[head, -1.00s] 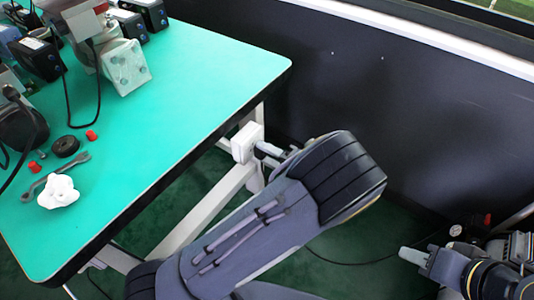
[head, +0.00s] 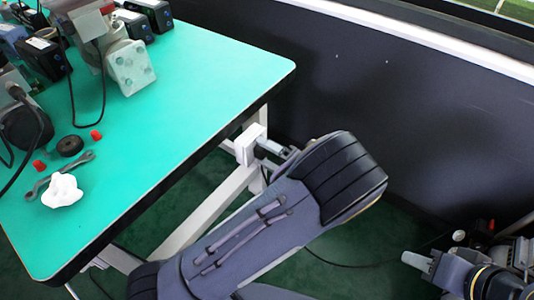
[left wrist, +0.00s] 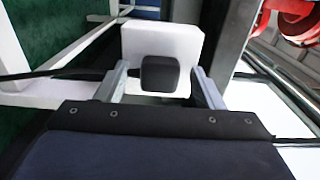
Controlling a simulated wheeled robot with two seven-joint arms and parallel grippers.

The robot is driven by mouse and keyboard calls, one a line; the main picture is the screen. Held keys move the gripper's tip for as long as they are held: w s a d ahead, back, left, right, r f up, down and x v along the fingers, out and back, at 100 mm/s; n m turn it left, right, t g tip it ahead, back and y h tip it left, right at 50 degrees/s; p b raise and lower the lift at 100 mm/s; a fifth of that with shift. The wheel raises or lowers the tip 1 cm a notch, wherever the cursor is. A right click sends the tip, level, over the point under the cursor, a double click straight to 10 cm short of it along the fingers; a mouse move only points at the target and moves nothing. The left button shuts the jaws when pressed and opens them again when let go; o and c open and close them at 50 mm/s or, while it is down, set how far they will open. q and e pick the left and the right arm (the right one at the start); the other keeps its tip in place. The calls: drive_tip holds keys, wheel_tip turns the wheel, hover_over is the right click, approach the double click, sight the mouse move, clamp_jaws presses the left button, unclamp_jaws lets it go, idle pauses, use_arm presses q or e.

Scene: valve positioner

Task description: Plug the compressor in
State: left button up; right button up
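A white socket box (head: 250,144) is fixed at the table leg, under the table's right edge. In the left wrist view the box (left wrist: 188,42) has a black plug (left wrist: 160,75) in front of its face; I cannot tell how far it is seated. My left gripper (head: 276,148) is at the box. Its fingers (left wrist: 161,82) stand on both sides of the plug with gaps, so it is open. The compressor (head: 490,240), with a gauge and red knob, is partly visible at the lower right. My right gripper (head: 418,261) is beside it, its fingers not clearly separable.
The green-topped table (head: 200,90) holds valve parts, a wrench (head: 62,172), red caps (head: 96,135) and a white lumpy part (head: 62,191). A dark cable (head: 350,265) runs over the floor. A dark wall (head: 380,90) stands behind.

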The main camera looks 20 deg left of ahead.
use_arm(q)
drive_tip(key=shift+d, duration=0.1)
drive_tip(key=v, duration=0.7)
drive_tip(key=shift+s+d+p, duration=0.15)
drive_tip(key=shift+d+p, duration=0.15)
drive_tip(key=shift+p, duration=0.1)
drive_tip(key=shift+s, duration=0.1)
